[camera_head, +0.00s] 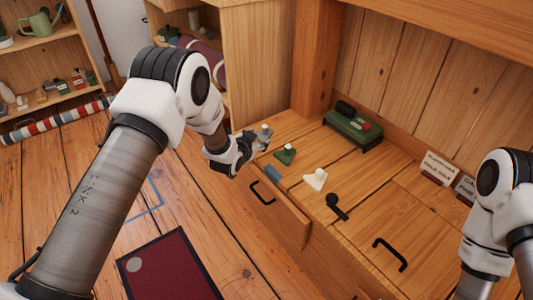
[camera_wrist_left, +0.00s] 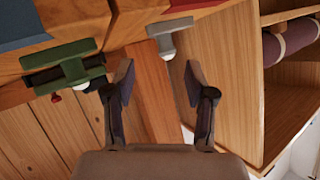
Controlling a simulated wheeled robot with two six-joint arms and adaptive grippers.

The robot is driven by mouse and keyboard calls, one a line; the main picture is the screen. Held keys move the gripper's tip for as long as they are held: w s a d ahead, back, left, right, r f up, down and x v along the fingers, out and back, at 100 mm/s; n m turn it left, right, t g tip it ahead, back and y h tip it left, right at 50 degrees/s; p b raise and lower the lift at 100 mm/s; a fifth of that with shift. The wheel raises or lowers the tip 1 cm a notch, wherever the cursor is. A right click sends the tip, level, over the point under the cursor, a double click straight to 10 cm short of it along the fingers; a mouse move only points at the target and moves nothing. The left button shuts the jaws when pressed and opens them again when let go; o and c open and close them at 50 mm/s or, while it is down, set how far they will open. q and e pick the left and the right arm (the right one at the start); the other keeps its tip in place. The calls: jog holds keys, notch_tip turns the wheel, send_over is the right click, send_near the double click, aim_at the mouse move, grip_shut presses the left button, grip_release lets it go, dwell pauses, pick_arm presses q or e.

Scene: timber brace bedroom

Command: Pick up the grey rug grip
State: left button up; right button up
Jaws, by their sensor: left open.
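The grey rug grip (camera_wrist_left: 170,28) is a small T-shaped piece with a white knob, at the top of the left wrist view. In the head view its pale knob (camera_head: 265,127) shows beside my left gripper, which hides part of it. My left gripper (camera_wrist_left: 158,82) is open and empty. In the wrist view the grip lies ahead of the fingertips, roughly in line with the gap and apart from them. In the head view my left gripper (camera_head: 256,143) is at the left end of the wooden worktop. My right gripper is out of the frame.
A green grip (camera_head: 285,155), a white grip (camera_head: 315,180) and a black-handled piece (camera_head: 337,206) are on the worktop (camera_head: 370,200). A green box-like thing (camera_head: 353,126) stands at the back. A drawer (camera_head: 280,210) is under the front edge; a wooden cabinet (camera_head: 255,60) rises behind.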

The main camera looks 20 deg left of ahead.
aim_at(266, 130)
pick_arm(q)
jog(key=w, duration=0.1)
jog(key=w+b, duration=0.1)
jog(key=w, duration=0.1)
jog(key=shift+w+d+f+t, duration=0.2)
jog(key=shift+w+f+t, duration=0.05)
jog(key=shift+w+t, duration=0.1)
jog(key=b+x, duration=0.4)
jog(key=x, duration=0.1)
jog(key=shift+s+f, duration=0.1)
jog(key=shift+f, duration=0.3)
jog(key=shift+w+r, duration=0.1)
jog(key=shift+w, duration=0.1)
jog(key=shift+r, duration=0.15)
jog(key=c, duration=0.9)
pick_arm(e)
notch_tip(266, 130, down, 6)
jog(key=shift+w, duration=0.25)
